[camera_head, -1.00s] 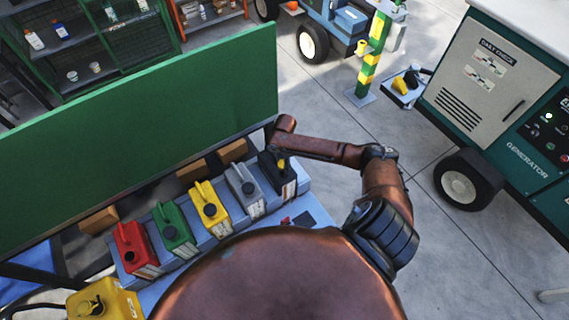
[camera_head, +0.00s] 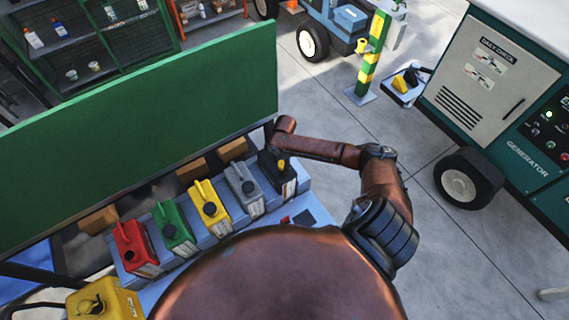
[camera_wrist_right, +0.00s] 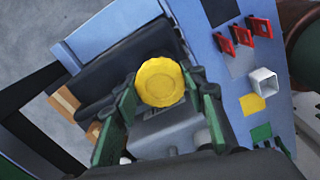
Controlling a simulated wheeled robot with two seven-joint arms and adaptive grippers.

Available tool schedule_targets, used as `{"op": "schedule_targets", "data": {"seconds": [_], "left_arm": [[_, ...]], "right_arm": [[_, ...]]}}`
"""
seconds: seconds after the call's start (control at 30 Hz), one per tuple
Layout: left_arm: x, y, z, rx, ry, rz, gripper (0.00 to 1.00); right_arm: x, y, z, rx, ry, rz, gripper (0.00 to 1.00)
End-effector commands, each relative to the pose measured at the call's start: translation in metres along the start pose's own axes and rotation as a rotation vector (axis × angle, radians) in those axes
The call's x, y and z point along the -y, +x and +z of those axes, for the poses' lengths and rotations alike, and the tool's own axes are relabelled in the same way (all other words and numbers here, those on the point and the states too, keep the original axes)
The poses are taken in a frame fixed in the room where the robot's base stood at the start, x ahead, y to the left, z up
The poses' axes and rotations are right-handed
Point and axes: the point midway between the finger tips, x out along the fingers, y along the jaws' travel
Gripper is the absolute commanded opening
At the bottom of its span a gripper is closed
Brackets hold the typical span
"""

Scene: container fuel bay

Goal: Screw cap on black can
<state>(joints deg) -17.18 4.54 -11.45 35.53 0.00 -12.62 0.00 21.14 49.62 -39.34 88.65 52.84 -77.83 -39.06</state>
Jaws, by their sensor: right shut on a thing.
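The black can (camera_head: 286,184) stands at the right end of the row of cans on the blue bench. A yellow cap (camera_head: 281,164) shows at its top. In the right wrist view the round, ribbed yellow cap (camera_wrist_right: 160,82) is between the green fingers of my right gripper (camera_wrist_right: 160,88), which is shut on it. The dark body of the black can (camera_wrist_right: 112,62) is behind the cap. The cap hides the can's mouth, so I cannot tell how far it is threaded. My left gripper is not in view.
Grey (camera_head: 244,188), yellow (camera_head: 210,208), green (camera_head: 173,229) and red (camera_head: 134,249) cans stand to the left of the black can. A green panel (camera_head: 150,120) rises behind them. Small red pieces (camera_wrist_right: 243,34) and a white square holder (camera_wrist_right: 263,82) are on the bench nearby.

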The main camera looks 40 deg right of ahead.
Motion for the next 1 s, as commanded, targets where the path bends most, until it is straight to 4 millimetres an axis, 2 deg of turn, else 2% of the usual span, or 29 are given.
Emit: {"op": "schedule_targets", "data": {"seconds": [1.0], "left_arm": [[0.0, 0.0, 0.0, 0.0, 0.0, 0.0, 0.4]], "right_arm": [[0.0, 0.01, 0.0, 0.0, 0.0, 0.001, 0.22]]}}
